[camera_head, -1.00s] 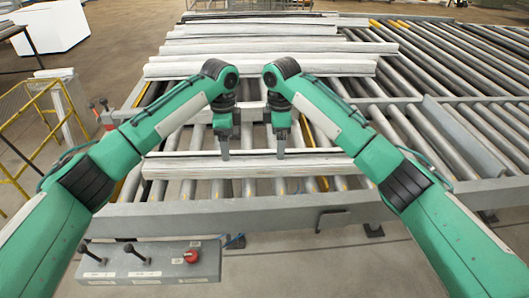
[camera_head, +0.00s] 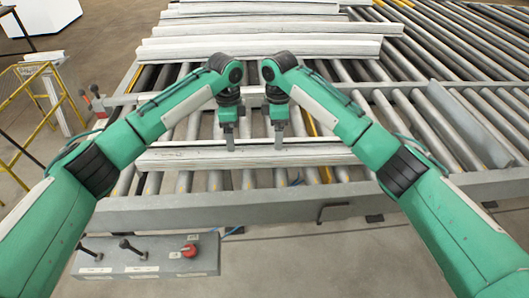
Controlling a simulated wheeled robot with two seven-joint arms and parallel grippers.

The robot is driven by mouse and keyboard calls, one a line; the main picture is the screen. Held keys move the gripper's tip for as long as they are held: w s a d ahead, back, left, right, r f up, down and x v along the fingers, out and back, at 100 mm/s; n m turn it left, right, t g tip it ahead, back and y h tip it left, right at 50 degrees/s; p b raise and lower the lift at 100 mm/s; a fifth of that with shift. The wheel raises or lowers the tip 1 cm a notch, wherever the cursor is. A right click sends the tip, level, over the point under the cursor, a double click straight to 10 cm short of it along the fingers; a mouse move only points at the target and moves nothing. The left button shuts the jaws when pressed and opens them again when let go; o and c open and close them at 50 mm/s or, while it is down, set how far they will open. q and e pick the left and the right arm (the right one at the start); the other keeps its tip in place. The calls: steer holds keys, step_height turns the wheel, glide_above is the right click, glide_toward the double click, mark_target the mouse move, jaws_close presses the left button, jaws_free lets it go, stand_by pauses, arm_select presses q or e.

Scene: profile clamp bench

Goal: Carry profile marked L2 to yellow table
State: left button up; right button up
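A long pale grey-white profile (camera_head: 190,158) lies crosswise on the near part of the roller table (camera_head: 150,210). No L2 mark is readable on it. My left gripper (camera_head: 230,145) points down at the profile left of its middle. My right gripper (camera_head: 278,143) points down at it a short way to the right. Both sets of fingertips are at the profile's upper edge. I cannot tell whether the fingers are shut on it. No yellow table is clearly in view.
Several more pale profiles (camera_head: 260,47) lie across the rollers farther back. A grey control box (camera_head: 148,257) with levers and a red knob stands in front. A yellow railing (camera_head: 45,110) is at the left. More rollers (camera_head: 440,60) extend to the right.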

mark_target(276, 152)
arm_select(q)
step_height(276, 152, down, 9)
steer(key=shift+s+f, duration=0.15)
arm_select(e)
step_height(276, 152, down, 9)
steer(key=shift+s+f, duration=0.1)
steer(key=shift+s, duration=0.05)
arm_select(q)
steer(key=c, duration=1.8)
arm_select(e)
steer(key=c, duration=1.8)
